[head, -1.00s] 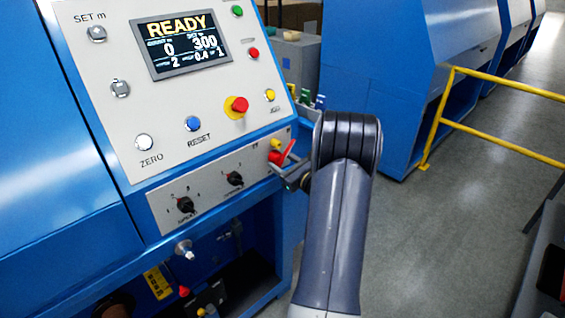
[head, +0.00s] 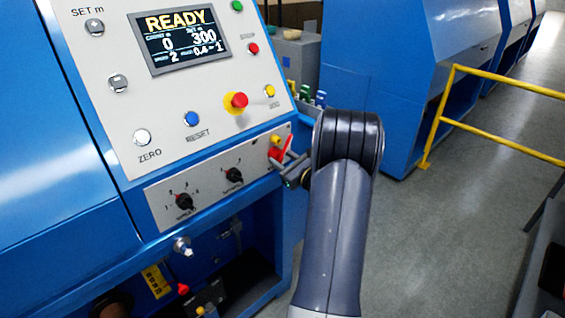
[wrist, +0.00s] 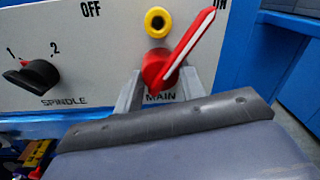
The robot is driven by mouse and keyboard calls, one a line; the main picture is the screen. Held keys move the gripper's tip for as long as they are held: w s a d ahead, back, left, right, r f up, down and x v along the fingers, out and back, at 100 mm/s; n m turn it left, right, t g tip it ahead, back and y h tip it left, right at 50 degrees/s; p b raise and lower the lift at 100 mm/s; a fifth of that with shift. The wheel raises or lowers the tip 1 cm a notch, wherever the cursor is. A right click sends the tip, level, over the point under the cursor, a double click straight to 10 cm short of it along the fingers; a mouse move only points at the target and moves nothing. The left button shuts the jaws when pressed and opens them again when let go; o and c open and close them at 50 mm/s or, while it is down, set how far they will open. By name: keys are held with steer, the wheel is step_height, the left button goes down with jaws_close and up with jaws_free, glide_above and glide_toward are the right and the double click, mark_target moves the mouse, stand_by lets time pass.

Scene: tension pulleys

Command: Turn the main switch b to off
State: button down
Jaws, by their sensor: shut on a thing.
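The main switch (wrist: 165,62) is a red rotary handle with a white stripe, above the label MAIN. Its pointer tilts up and to the right, toward the partly cut-off ON label; the OFF label (wrist: 90,10) is at upper left. In the head view the switch (head: 276,154) sits at the right end of the lower panel. My gripper (wrist: 160,84) is shut on the switch, with one grey finger on each side of its red hub. In the head view my gripper (head: 282,165) is partly hidden by my arm.
A yellow round part (wrist: 158,22) sits just above the switch. The black-and-red spindle knob (wrist: 34,77) is to its left. The red emergency button (head: 239,101) is higher on the panel. A yellow railing (head: 500,140) stands across open floor at right.

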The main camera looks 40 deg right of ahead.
steer(key=n+b, duration=0.1)
steer(key=b, duration=0.3)
steer(key=n+b, duration=0.2)
steer(key=b, duration=0.1)
steer(key=shift+f+b, duration=0.35)
steer(key=n+b, duration=0.3)
steer(key=b, duration=0.2)
steer(key=n+b, duration=0.3)
steer(key=b, duration=0.3)
steer(key=shift+t+y, duration=0.3)
steer(key=n+b, duration=0.8)
steer(key=b, duration=0.5)
steer(key=shift+r+n+y, duration=0.15)
steer(key=shift+n+y, duration=0.15)
steer(key=shift+n, duration=0.1)
steer(key=shift+w, duration=0.1)
steer(key=c, duration=1.3)
jaws_free()
steer(key=shift+b, duration=0.3)
steer(key=o, duration=0.4)
steer(key=shift+a, duration=0.1)
steer(key=shift+r, duration=0.1)
